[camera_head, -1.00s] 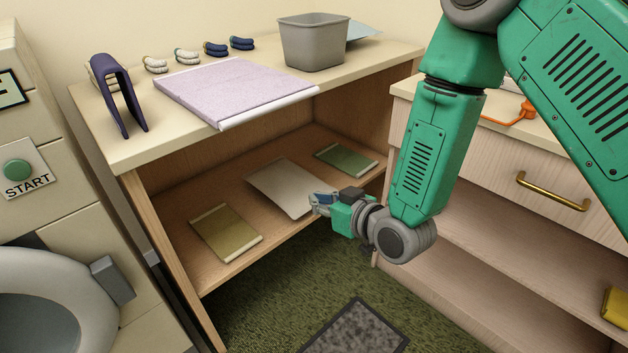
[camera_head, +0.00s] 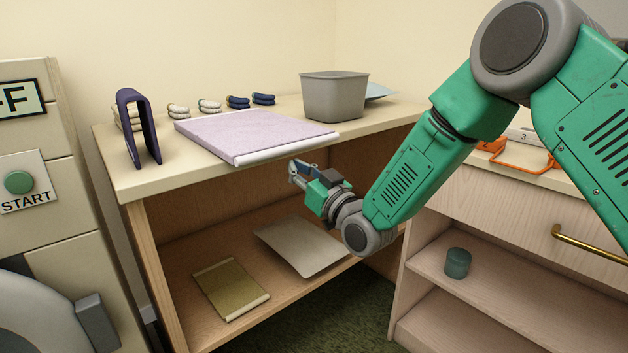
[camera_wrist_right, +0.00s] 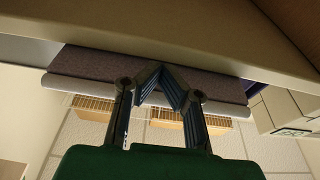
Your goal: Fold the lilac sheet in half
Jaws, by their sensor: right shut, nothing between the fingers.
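The lilac sheet (camera_head: 250,133) lies flat on top of the wooden shelf unit, with a white strip (camera_head: 285,149) along its front edge. The strip reaches the worktop's front edge. My right gripper (camera_head: 293,172) is shut and empty, just in front of the worktop and slightly below the sheet's front edge. In the right wrist view my fingertips (camera_wrist_right: 158,78) overlap the sheet's lilac edge (camera_wrist_right: 90,63) and its white strip (camera_wrist_right: 62,84); whether they touch cannot be told. My left gripper is not in view.
A grey bin (camera_head: 333,98) stands right of the sheet. A dark blue folded piece (camera_head: 138,128) stands to its left, with several rolled bundles (camera_head: 238,102) behind. The lower shelf holds an olive mat (camera_head: 231,288) and a pale sheet (camera_head: 300,246). A drawer unit (camera_head: 510,220) stands at right.

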